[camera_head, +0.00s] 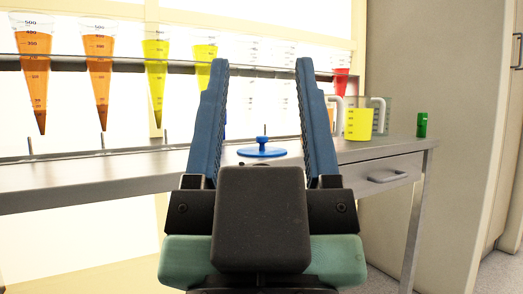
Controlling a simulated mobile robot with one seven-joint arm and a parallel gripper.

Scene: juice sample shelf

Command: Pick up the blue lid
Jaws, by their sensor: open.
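The blue lid (262,152) is a round disc with a small knob on top. It lies on the grey metal table (110,168), near the middle of the head view. My gripper (261,65) is open, with its two blue fingers pointing up in the picture, one on each side of the lid as seen from here. The lid shows in the gap between the fingers, and they do not appear to touch it. The distance between fingertips and lid cannot be told. The dark palm stands just below the lid in the picture.
Cone-shaped measuring glasses with orange (99,62) and yellow juice (156,70) hang in a rack (130,65) behind. A red one (341,78) hangs at right. A yellow-filled jug (359,122) and a green cylinder (422,125) stand on the table's right. A cabinet (455,110) stands beyond.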

